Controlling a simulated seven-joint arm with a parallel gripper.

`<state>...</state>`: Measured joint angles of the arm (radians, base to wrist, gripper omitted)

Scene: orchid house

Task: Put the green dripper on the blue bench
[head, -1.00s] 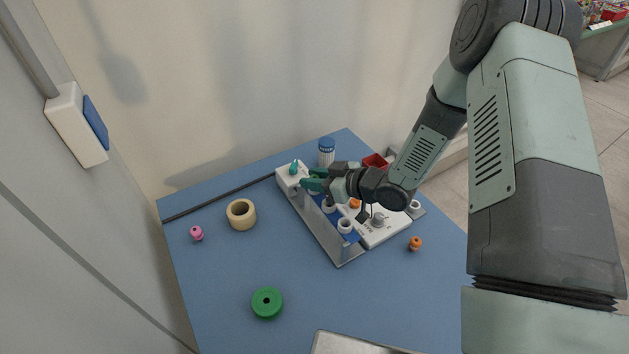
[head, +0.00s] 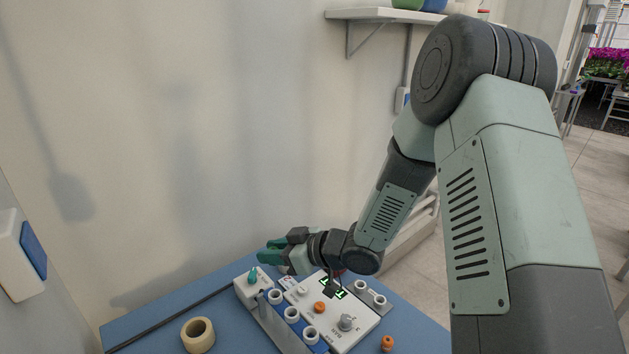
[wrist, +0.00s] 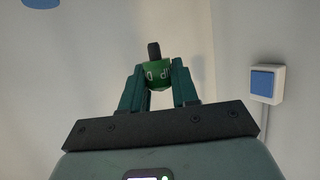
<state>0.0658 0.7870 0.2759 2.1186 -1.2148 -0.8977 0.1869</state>
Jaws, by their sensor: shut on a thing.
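My gripper (head: 270,253) is raised above the back of the blue bench (head: 415,330), over the rack (head: 272,322). In the wrist view my gripper (wrist: 158,80) is shut on the green dripper (wrist: 158,75), which has pale lettering and a dark tip pointing up in that picture. In the head view I cannot make out the dripper from the green fingers. The bench does not show in the wrist view.
A teal knob-like piece (head: 253,277) stands on the rack's white end, just below my gripper. A white panel (head: 338,312) with knobs lies beside the rack. A tan ring (head: 198,335) and an orange piece (head: 387,343) sit on the bench. The wall is close behind.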

